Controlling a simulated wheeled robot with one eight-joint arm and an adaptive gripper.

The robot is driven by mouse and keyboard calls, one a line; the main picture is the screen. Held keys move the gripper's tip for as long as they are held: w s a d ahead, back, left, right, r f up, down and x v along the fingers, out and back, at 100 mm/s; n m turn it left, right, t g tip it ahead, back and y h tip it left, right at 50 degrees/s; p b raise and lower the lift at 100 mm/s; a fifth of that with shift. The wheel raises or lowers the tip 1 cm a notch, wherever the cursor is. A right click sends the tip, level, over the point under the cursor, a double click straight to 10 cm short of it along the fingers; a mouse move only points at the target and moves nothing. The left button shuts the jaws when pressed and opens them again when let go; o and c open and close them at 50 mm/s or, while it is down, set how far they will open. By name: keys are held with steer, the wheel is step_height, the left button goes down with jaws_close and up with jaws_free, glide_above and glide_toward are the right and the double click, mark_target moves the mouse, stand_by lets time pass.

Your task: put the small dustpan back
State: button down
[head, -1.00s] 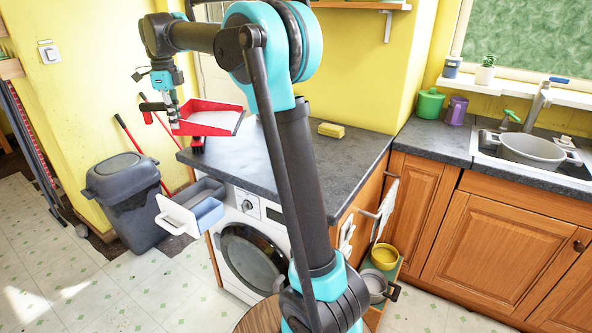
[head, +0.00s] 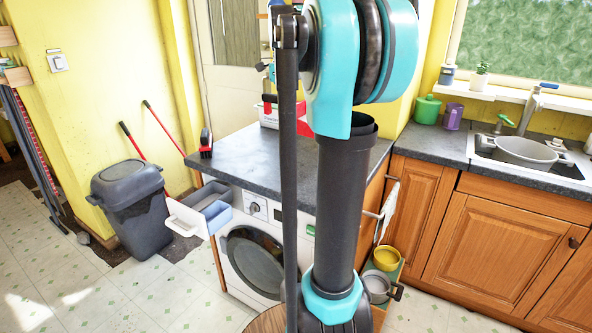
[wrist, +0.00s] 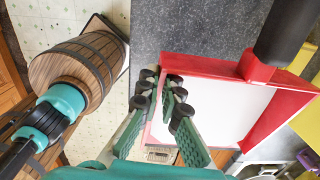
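The small dustpan has a red rim, a white pan and a dark handle. In the wrist view the dustpan (wrist: 222,105) fills the right half, its handle at the upper right. My gripper (wrist: 163,92) has its fingers close together on either side of the pan's near edge and appears to be shut on it. In the head view the dustpan (head: 268,117) shows only in part, above the back of the dark counter. My arm hides the rest of it and most of the gripper.
A red-and-black brush (head: 206,143) stands on the counter's (head: 240,160) left corner. Below, a drawer (head: 203,208) stands open above the washing machine (head: 255,260). A grey bin (head: 130,205) and two red poles are at left. The sink (head: 525,152) is at right.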

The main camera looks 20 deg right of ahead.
step_height(320, 180, down, 18)
steer(key=shift+f, duration=0.3)
stand_by(0.3)
steer(key=c, duration=1.7)
jaws_free()
step_height(320, 180, up, 12)
steer(key=shift+a+r, duration=0.1)
steer(key=s+a+f+n+t, duration=0.1)
steer(key=s+a+f+n, duration=0.2)
steer(key=s+f+n, duration=0.4)
steer(key=s+a+f+n+t, duration=0.1)
steer(key=s+a+f+n, duration=0.2)
steer(key=s+f+n, duration=0.5)
steer(key=s+a+f+n+t, duration=0.2)
steer(key=s+a+f+n, duration=0.1)
steer(key=s+f+n, duration=0.4)
step_height(320, 180, down, 4)
steer(key=shift+s+r+n, duration=0.1)
steer(key=shift+s+n, duration=0.05)
steer(key=shift+n, duration=3.55)
